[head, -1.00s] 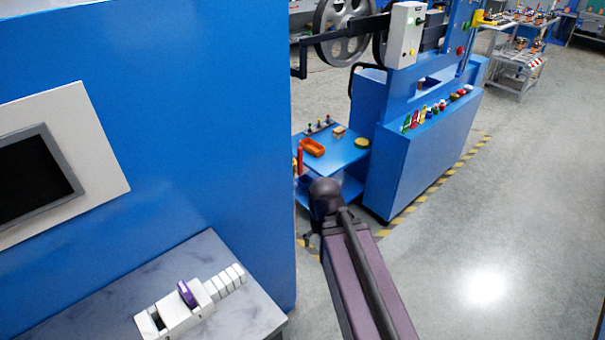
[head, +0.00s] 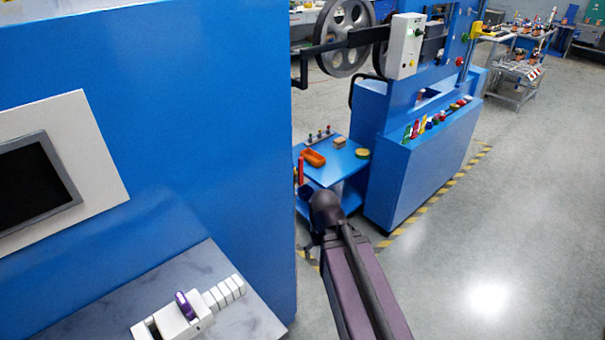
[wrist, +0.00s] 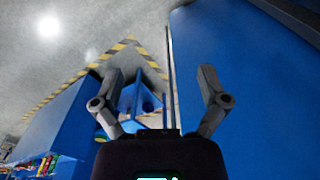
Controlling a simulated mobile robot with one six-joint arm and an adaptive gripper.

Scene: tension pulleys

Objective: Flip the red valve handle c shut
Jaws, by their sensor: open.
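No handle marked c can be made out. Several small coloured pieces, some red, sit on the ledge of the blue machine (head: 400,170) in the head view; they are too small to tell apart. An upright red piece (head: 301,170) stands at the left edge of the small blue cart, and I cannot tell what it is. In the wrist view my gripper (wrist: 158,72) is open and empty, its two fingers spread apart. In the head view it is mostly hidden behind my arm, in front of the cart. The gripper is apart from the coloured pieces.
A large blue wall (head: 150,120) with a screen fills the left; a grey worktop (head: 240,300) with a white device (head: 185,315) stands below it. Grey floor (head: 500,240) is clear on the right, beyond yellow-black striping.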

